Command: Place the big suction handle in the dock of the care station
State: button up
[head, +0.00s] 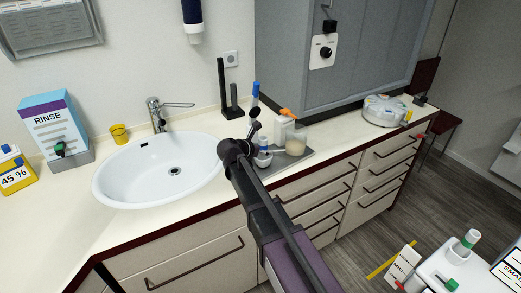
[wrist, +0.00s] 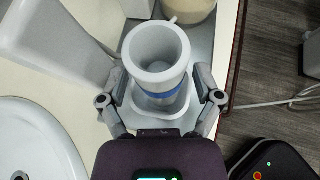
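A pale hollow tube with a blue band, which looks like the big suction handle (wrist: 158,74), stands between the fingers of my gripper (wrist: 160,84) in the wrist view. In the head view my gripper (head: 257,137) is over the counter, right of the sink, above a small white and blue part (head: 263,158). My arm hides some of this spot.
A white bottle with an orange cap (head: 283,130) and a cream-filled beaker (head: 296,144) stand close on the right. A black stand (head: 222,90) is behind. The sink (head: 130,178) is left. A grey cabinet (head: 345,55) stands at the back right.

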jog(key=shift+r, duration=0.15)
jog(key=shift+r, duration=0.1)
jog(key=p+v, duration=0.6)
jog(key=v, duration=0.6)
dwell(0.7)
jog(key=shift+d, duration=0.15)
jog(key=s+d+f+m+g+y, duration=0.1)
jog(key=s+d+f+m+g, duration=0.2)
jog(key=d+m, duration=0.5)
jog(key=s+d+f+m+g+y, duration=0.1)
jog(key=s+d+f+m+g, duration=0.3)
jog(key=d, duration=0.6)
jog(key=s+d+f+m+g+y, duration=0.2)
jog(key=s+d+m+y, duration=0.3)
jog(key=s+d+m, duration=0.5)
jog(key=f+m, duration=0.1)
jog(key=m, duration=0.5)
jog(key=shift+s+d+g+y, duration=0.25)
jog(key=shift+d+g+y, duration=0.05)
